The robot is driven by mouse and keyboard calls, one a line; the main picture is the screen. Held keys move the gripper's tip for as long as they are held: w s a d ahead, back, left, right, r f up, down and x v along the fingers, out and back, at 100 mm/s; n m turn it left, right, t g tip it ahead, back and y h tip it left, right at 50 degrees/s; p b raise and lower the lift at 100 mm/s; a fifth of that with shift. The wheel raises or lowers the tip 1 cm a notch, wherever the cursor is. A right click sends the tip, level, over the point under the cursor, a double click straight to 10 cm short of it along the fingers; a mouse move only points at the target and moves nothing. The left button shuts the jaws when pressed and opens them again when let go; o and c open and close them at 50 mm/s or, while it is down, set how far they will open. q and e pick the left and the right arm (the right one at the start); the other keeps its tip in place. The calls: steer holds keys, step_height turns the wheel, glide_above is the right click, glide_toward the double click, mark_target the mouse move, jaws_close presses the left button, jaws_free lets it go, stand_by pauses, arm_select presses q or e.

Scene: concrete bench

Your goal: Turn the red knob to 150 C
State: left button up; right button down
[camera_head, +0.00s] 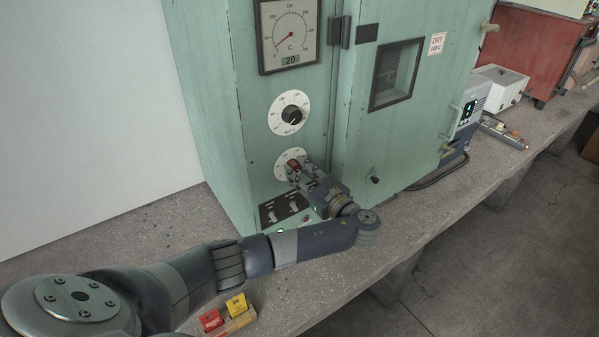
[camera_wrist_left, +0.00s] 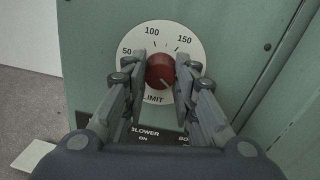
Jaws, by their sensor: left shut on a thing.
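The red knob (camera_wrist_left: 160,70) sits at the centre of a white round dial (camera_wrist_left: 152,41) marked 50, 100, 150 and LIMIT. In the head view the red knob (camera_head: 292,163) shows partly behind my gripper, on the lower dial of the green oven (camera_head: 215,110). My left gripper (camera_head: 297,171) is shut on the red knob. In the left wrist view its fingers (camera_wrist_left: 160,72) stand on the knob's left and right sides. A small pale mark near the knob's lower right is too small to read surely as its pointer. My right gripper is out of view.
Above is a black knob (camera_head: 292,114) on its own dial, and a gauge (camera_head: 289,35) with a display reading 20. Below is a black switch panel (camera_head: 284,208) marked BLOWER. Red and yellow blocks (camera_head: 236,304) lie on the bench near my arm.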

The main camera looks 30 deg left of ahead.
arm_select(q)
steer(key=n+b, duration=0.1)
steer(key=n, duration=0.2)
steer(key=shift+f, duration=0.1)
steer(key=n+b, duration=0.1)
steer(key=n, duration=0.1)
steer(key=shift+n, duration=0.4)
steer(key=shift+s+n+t+h+b, duration=0.1)
steer(key=shift+n+t+h+b, duration=0.25)
steer(key=shift+n+b, duration=6.5)
steer(key=o, duration=1.1)
